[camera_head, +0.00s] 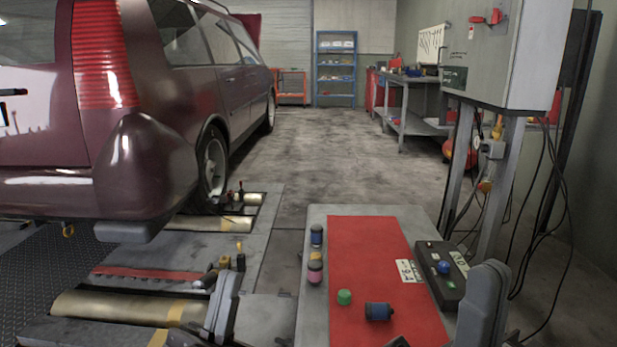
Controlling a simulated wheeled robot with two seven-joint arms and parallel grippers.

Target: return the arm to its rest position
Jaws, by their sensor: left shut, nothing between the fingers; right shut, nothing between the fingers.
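Two grey links of my own arms show at the bottom of the head view. My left arm (226,303) rises beside the brass-coloured roller. My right arm (484,303) rises past the right edge of the grey table, in front of the black control box. I can make out neither gripper's fingers, and no object is seen held.
A grey table (313,225) with a red mat (362,250) carries a green cap (344,297), a dark blue cylinder (379,311), small bottles (315,270) and a black control box (440,272). A maroon car (150,110) stands left above rollers (130,308). The middle floor is clear.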

